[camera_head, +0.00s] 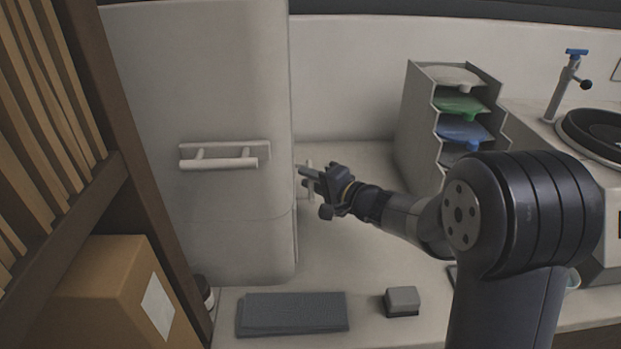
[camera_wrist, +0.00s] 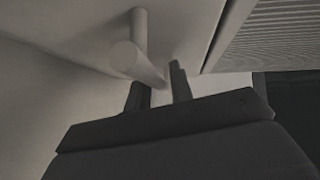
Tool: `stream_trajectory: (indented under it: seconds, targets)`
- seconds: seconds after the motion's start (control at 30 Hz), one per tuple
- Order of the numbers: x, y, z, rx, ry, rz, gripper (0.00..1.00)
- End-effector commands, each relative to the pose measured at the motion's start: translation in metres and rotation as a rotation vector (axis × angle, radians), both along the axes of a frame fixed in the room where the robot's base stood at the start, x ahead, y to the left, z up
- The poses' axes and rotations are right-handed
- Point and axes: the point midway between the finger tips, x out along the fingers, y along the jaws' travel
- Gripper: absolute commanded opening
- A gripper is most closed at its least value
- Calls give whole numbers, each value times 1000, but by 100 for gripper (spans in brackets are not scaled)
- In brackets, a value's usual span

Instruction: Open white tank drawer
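The white tank (camera_head: 225,60) is a tall rounded body at the left of the head view. A horizontal white bar handle (camera_head: 222,163) sits on its front face. My gripper (camera_head: 306,176) is at the tank's right side, next to a second, pale handle (camera_head: 309,193) partly hidden behind it. In the wrist view a round white bar handle (camera_wrist: 128,58) on a post runs toward the space between my two dark fingers (camera_wrist: 160,92). The fingers stand apart. Whether they touch the bar is unclear. No open gap shows at the tank's drawer.
A grey tray rack (camera_head: 420,120) with coloured trays stands at the right. A dark grey folded mat (camera_head: 290,314) and a small grey block (camera_head: 402,300) lie on the counter in front. A cardboard box (camera_head: 105,300) and wooden shelf (camera_head: 120,170) are at the left.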

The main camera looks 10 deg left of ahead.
Motion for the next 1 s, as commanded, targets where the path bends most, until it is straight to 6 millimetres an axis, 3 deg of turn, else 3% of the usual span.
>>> stream_trajectory:
  seconds: [0.13,0.4,0.83,1.0]
  targets:
    - [0,0,0,0,0,0,22]
    - [0,0,0,0,0,0,0]
    - [0,-1,0,-1,0,0,0]
    - [3,-11,-2,0,-1,-3,0]
